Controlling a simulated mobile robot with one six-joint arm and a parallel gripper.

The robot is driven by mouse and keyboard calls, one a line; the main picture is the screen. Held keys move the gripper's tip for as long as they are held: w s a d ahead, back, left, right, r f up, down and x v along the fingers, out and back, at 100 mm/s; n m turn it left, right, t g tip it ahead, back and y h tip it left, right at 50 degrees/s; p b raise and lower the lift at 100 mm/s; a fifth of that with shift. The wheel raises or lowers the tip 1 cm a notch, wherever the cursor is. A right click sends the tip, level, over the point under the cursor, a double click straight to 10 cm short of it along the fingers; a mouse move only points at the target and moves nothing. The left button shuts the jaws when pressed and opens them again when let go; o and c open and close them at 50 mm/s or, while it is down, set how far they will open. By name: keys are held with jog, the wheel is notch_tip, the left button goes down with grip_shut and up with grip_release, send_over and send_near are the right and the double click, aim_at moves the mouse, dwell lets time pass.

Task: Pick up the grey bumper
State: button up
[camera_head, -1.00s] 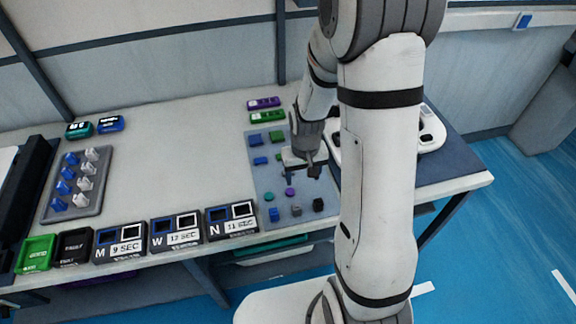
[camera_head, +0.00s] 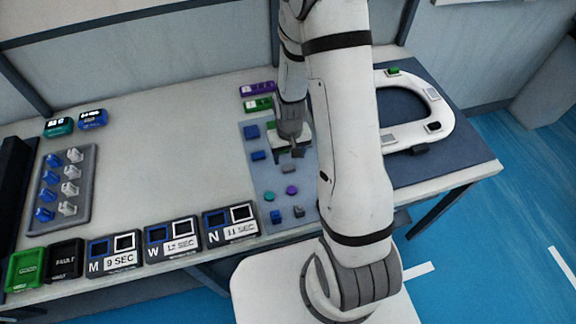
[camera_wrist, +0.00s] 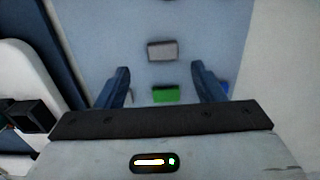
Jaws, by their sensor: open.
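A grey block (camera_wrist: 161,50), likely the grey bumper, lies on the blue-grey mat (camera_wrist: 110,22) in the wrist view, beyond my fingertips and roughly centred between them. It also shows in the head view (camera_head: 289,169), just in front of my gripper (camera_head: 296,151). A green block (camera_wrist: 165,94) lies between my fingertips in the wrist view, nearer to me than the grey one. My gripper (camera_wrist: 164,82) is open and empty above the mat, its two blue fingers apart. My arm hides the right part of the mat in the head view.
Blue blocks (camera_head: 252,131), a purple disc (camera_head: 292,190) and a teal disc (camera_head: 270,197) lie around the grey block. Labelled trays (camera_head: 172,240) line the front edge. The table's middle is clear.

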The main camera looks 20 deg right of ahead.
aim_at(288, 167)
jog(key=f, duration=0.2)
jog(key=f+p, duration=0.1)
jog(key=shift+s+a, duration=0.25)
jog(key=shift+s, duration=0.05)
jog(key=shift+f, duration=0.7)
jog(key=shift+c, duration=0.4)
jog(key=c, duration=1)
